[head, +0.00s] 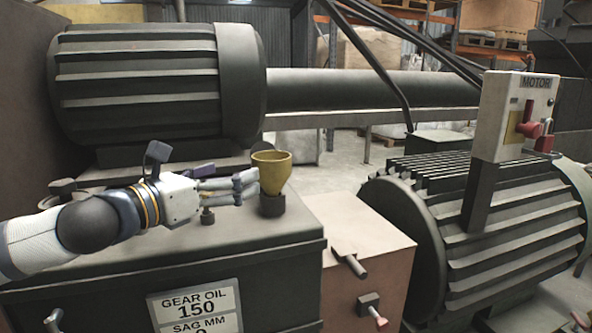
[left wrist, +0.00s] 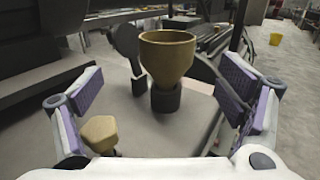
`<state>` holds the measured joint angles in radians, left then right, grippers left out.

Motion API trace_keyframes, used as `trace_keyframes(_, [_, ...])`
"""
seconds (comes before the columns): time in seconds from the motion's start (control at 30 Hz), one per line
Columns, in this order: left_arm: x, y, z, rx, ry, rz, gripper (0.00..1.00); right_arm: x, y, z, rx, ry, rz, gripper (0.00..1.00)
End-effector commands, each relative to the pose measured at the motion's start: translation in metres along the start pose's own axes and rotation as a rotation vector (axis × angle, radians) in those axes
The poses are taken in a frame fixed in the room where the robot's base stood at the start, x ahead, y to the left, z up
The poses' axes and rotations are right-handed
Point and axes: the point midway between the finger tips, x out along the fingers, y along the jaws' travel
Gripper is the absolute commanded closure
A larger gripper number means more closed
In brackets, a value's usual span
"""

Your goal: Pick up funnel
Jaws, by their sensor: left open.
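The yellow funnel (head: 271,171) stands upright with its lower end in a dark round collar (head: 272,205) on top of the gear oil box. It also shows in the left wrist view (left wrist: 167,57), ahead and near the middle. My left gripper (head: 245,186) comes in from the left, level with the funnel's lower part, its fingertips close to the funnel. In the left wrist view its purple-padded fingers (left wrist: 165,100) are spread wide, with the funnel between and beyond them. I cannot tell whether any finger touches it. My right gripper is not in view.
The gear oil box (head: 285,236) has a flat top, with a small knob (left wrist: 100,134) near my left gripper. A large ribbed motor (head: 140,85) stands behind. Another ribbed motor (head: 500,230) and a switch box labelled MOTOR (head: 510,110) stand at the right.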

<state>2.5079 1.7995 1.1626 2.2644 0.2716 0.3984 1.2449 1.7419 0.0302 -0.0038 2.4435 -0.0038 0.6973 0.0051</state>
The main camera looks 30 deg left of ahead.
Motion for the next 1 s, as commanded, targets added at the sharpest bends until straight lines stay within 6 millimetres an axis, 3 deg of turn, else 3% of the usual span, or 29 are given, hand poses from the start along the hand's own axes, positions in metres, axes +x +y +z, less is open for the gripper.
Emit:
trace_keyframes(0.2, [0.049, -0.002, -0.007, 0.005, 0.008, -0.003, 0.12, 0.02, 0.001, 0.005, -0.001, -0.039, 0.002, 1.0])
trace_keyframes(0.37, [0.07, -0.004, -0.005, 0.006, 0.006, -0.004, 0.12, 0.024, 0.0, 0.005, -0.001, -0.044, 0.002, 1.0])
trace_keyframes(0.53, [0.102, -0.009, -0.005, 0.006, 0.006, -0.004, 0.12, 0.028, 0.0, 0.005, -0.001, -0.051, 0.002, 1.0])
trace_keyframes(0.63, [0.112, -0.008, -0.004, 0.005, 0.004, -0.003, 0.12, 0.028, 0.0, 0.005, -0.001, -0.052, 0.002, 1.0])
trace_keyframes(0.83, [0.114, -0.008, -0.003, 0.005, 0.003, -0.003, 0.12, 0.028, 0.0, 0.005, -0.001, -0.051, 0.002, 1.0])
trace_keyframes(0.87, [0.114, -0.008, -0.003, 0.005, 0.003, -0.003, 0.14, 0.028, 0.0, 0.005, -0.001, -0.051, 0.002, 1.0])
trace_keyframes(1.0, [0.113, -0.008, -0.003, 0.005, 0.003, -0.003, 0.46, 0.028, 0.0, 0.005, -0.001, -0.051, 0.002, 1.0])
